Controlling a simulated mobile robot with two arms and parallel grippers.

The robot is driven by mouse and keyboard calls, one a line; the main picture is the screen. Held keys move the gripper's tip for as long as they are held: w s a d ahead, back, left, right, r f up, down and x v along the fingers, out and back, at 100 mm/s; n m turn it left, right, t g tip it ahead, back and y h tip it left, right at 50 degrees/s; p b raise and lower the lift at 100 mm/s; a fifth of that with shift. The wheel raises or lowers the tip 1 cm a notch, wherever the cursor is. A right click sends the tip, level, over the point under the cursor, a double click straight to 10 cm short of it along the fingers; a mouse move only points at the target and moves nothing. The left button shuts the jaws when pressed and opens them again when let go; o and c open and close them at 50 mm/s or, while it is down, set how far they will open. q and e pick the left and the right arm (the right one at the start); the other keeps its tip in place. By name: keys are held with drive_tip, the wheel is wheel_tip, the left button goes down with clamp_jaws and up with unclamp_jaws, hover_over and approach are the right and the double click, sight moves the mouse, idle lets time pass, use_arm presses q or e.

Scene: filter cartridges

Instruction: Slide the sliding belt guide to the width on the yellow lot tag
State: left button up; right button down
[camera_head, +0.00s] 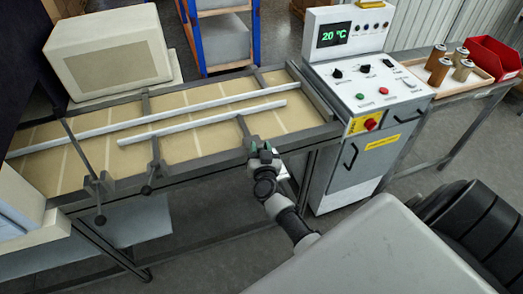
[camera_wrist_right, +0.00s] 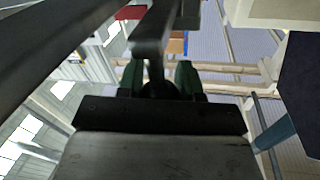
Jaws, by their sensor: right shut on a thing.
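The sliding belt guide is the shorter pale rail (camera_head: 210,121) along the near side of the tan belt (camera_head: 190,142). It runs roughly parallel to a longer fixed-looking rail (camera_head: 160,118) farther back, with a gap between them. My right gripper (camera_head: 262,147) is at the near edge of the conveyor, at the guide's right-hand bracket (camera_head: 244,128). Its green fingertips (camera_wrist_right: 158,78) are shut on a dark knob or handle there, mostly hidden. A yellow label (camera_head: 382,142) is on the control cabinet; its writing is too small to read. My left gripper is not in view.
A second dark clamp with a knob (camera_head: 151,178) stands at the guide's left end. The control cabinet (camera_head: 365,90) stands right of the conveyor. Several brown cartridges (camera_head: 438,70) and a red bin (camera_head: 492,57) are on the table beyond.

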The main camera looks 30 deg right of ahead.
drive_tip(key=shift+w+r, duration=0.1)
drive_tip(key=shift+w, duration=0.05)
drive_tip(key=c, duration=0.8)
unclamp_jaws()
drive_tip(key=shift+w, duration=0.1)
drive_tip(key=shift+o, duration=0.2)
drive_tip(key=shift+s+a+f, duration=0.2)
drive_tip(key=shift+s, duration=0.25)
drive_tip(key=v, duration=0.9)
drive_tip(key=shift+s+a+r+b, duration=0.15)
drive_tip(key=shift+s+r+b, duration=0.05)
drive_tip(key=shift+s+b, duration=0.2)
